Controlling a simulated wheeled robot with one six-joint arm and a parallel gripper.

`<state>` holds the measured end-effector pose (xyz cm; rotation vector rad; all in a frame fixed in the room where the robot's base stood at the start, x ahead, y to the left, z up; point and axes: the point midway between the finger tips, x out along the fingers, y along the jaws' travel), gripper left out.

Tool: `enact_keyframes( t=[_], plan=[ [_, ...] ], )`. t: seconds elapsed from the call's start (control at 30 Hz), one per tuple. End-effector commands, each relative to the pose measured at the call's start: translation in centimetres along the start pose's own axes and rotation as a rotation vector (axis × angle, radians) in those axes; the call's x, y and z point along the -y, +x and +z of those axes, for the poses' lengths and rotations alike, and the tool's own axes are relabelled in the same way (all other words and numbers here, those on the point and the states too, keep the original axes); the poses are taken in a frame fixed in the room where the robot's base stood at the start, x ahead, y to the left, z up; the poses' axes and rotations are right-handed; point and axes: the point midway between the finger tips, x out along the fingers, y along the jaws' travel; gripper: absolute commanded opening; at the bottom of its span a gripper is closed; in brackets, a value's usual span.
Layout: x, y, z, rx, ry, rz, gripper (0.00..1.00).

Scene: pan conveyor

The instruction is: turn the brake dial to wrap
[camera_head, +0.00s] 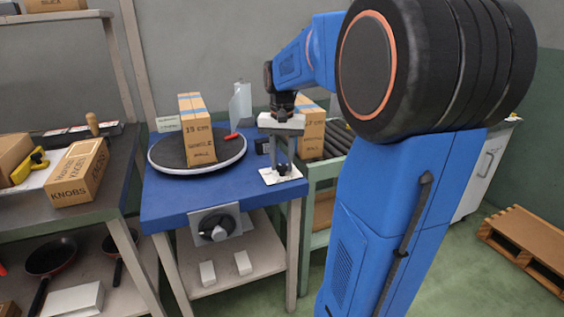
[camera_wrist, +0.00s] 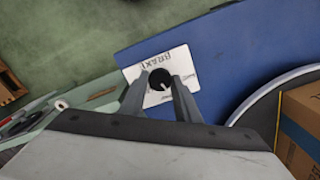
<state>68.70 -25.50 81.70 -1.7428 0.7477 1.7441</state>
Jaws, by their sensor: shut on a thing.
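The brake dial is a black knob (camera_wrist: 160,78) on a white plate (camera_wrist: 181,61) marked BRAKE, at the corner of the blue table. A small pale mark shows on the knob; the smaller words on the plate are too small to read. In the head view the white plate (camera_head: 270,177) lies under my gripper (camera_head: 282,165), which points straight down and hides most of the knob. In the wrist view my gripper (camera_wrist: 160,90) has one finger on each side of the knob and is shut on it.
A round black turntable (camera_head: 166,157) with an upright carton (camera_head: 199,130) stands left of the dial on the blue table (camera_head: 165,205). Another carton (camera_head: 312,128) stands behind my gripper near a roller conveyor (camera_head: 338,140). A second black dial (camera_head: 214,228) is on the table's front.

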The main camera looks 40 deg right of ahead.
Motion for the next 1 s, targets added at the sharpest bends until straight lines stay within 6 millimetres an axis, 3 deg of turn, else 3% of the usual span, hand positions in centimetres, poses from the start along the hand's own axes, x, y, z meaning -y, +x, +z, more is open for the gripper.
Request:
enact_keyframes(
  t=[0.4,1.0],
  plan=[
    [0.01,-0.06,-0.04,-0.002,0.216,-0.001,0.07],
    [0.01,-0.08,-0.05,-0.002,0.255,-0.001,0.07]
  ],
)
